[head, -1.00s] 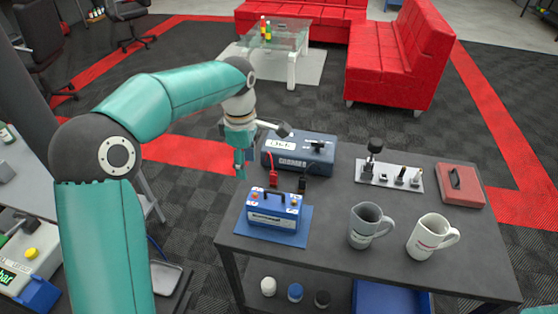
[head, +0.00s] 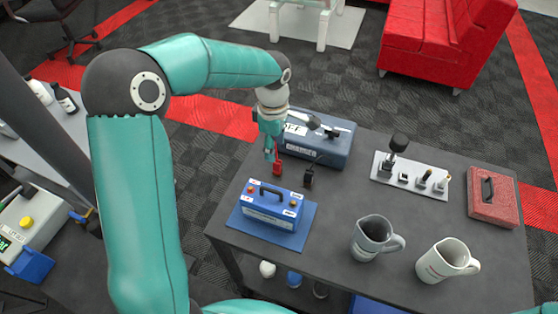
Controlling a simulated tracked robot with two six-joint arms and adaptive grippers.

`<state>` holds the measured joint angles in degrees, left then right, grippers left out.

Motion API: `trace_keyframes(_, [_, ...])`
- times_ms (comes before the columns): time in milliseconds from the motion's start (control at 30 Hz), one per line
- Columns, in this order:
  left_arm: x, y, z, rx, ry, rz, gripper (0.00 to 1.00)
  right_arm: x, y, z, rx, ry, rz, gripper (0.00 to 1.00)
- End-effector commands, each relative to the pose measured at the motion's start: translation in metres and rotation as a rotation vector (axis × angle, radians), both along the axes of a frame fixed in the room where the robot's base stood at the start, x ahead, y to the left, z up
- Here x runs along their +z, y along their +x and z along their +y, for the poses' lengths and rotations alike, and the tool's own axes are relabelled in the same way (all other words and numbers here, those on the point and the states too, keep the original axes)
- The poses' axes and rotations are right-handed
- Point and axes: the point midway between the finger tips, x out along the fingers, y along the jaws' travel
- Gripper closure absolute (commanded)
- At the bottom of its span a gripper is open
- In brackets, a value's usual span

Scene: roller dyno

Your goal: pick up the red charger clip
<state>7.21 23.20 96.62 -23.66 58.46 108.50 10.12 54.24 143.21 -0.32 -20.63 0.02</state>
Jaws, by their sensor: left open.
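The red charger clip (head: 277,168) stands on the dark table in front of the blue-grey charger box (head: 318,150). My left gripper (head: 269,154) points down just left of and above the red clip, with its fingers open. It overlaps the clip's upper edge in the picture; I cannot tell whether they touch. A black clip (head: 308,178) stands to the right of the red one. The blue battery (head: 270,206) sits on a blue mat (head: 290,240) nearer the front. My right gripper is not in view.
A grey mug (head: 372,240) and a white mug (head: 444,262) stand at the front right. A metal plate with knobs (head: 410,178) and a red case (head: 492,196) lie behind them. The table (head: 340,205) is bare between the battery and the plate.

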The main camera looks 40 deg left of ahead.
Motion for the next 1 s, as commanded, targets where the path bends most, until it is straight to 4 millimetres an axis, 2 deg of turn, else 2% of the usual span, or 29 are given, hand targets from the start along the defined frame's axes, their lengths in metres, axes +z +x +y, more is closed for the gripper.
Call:
trace_keyframes(100, [-0.019,0.001,0.000,-0.001,0.000,0.004,0.47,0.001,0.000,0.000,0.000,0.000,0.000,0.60])
trace_keyframes(367, [-0.034,0.001,-0.003,-0.004,0.000,0.003,0.47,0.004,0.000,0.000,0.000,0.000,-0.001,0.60])
trace_keyframes(700, [-0.077,0.000,-0.010,-0.006,-0.001,0.004,0.47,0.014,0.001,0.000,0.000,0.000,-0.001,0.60])
trace_keyframes(967, [-0.081,0.001,-0.010,-0.005,-0.001,0.001,0.47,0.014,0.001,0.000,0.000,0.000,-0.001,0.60])
trace_keyframes(1000, [-0.081,0.001,-0.010,-0.006,-0.001,0.001,0.50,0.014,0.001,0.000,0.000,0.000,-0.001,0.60])
